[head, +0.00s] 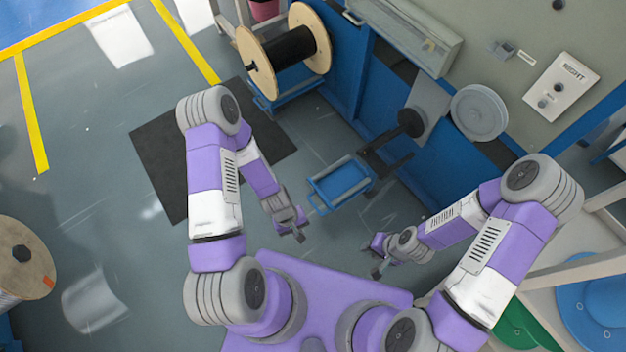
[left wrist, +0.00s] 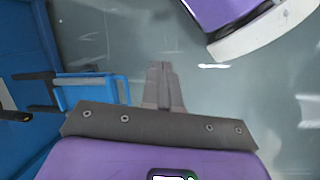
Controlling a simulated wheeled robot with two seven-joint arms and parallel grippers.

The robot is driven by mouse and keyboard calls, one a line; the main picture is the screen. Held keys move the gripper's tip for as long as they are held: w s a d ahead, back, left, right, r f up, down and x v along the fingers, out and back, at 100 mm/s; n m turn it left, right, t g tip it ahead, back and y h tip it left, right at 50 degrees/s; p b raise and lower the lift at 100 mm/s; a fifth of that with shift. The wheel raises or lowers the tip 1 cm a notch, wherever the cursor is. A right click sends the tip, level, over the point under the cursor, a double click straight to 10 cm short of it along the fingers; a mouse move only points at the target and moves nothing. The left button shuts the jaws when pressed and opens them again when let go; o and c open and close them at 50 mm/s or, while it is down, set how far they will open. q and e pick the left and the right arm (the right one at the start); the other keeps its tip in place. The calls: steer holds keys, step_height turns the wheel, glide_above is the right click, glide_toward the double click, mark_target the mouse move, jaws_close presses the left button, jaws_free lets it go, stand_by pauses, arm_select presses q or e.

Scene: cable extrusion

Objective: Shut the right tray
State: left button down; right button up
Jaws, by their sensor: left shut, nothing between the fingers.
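A blue rectangular tray frame (head: 341,186) stands out from the blue machine, low over the floor, with a handle on its left side; I take it to be the right tray. It also shows in the left wrist view (left wrist: 105,88). My left gripper (head: 298,235) is below and left of the tray, apart from it. Its fingers (left wrist: 165,85) are together and empty. My right gripper (head: 376,270) is below and right of the tray, also apart from it; its fingers are too small to judge.
The blue machine (head: 385,95) runs along the upper right, with a panel marked RIGHT (head: 562,87). A dark bracket (head: 385,163) juts out beside the tray. A wooden spool (head: 287,50) stands at the top.

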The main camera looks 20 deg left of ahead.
arm_select(q)
step_height(320, 180, down, 5)
steer(key=w+a+n+h, duration=0.1)
steer(key=a+n, duration=0.1)
steer(key=n, duration=0.4)
steer(key=n+t+h+b, duration=0.1)
steer(key=n+t+b, duration=0.65)
steer(key=n, duration=0.75)
glide_toward(310, 183)
step_height(310, 183, down, 5)
steer(key=shift+w+d+f+t, duration=0.15)
steer(key=shift+w+d+t, duration=0.1)
steer(key=shift+w+d, duration=0.75)
steer(key=shift+w+d+b, duration=0.15)
steer(key=shift+w+b, duration=0.25)
steer(key=shift+w, duration=0.1)
